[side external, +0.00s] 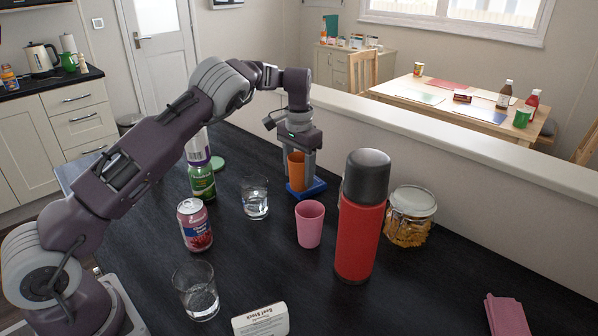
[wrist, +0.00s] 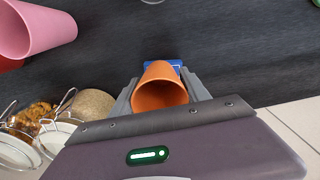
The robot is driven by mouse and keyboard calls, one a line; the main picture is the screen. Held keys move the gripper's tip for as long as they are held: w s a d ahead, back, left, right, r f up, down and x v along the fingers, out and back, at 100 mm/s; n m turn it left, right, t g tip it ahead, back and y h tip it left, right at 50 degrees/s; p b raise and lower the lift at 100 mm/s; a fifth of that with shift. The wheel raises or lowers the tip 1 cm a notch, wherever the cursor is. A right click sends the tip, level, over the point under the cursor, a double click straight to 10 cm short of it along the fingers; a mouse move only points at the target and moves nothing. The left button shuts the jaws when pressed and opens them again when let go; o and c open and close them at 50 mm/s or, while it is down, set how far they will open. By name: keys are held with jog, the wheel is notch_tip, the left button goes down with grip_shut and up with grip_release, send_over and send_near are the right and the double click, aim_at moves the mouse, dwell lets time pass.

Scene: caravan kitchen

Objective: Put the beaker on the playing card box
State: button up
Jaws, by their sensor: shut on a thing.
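An orange beaker (side external: 297,173) stands upright between the fingers of my gripper (side external: 302,168), which is shut on it. The wrist view shows the orange beaker (wrist: 160,91) with a finger against each side. The blue playing card box (side external: 316,188) lies flat on the dark worktop directly under the beaker. The beaker's base appears at the box's top; whether it touches or hovers just above I cannot tell. A strip of the blue box (wrist: 176,64) shows past the beaker in the wrist view; the rest is hidden.
A pink beaker (side external: 309,224) stands in front of the box. A red flask (side external: 361,218) and a glass jar (side external: 409,216) are to the right. A low wall (side external: 440,150) runs behind.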

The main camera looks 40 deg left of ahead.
jog(key=shift+f, duration=0.1)
jog(key=o, duration=1.4)
jog(key=shift+c, duration=0.2)
notch_tip(320, 180, up, 12)
jog(key=shift+r, duration=0.25)
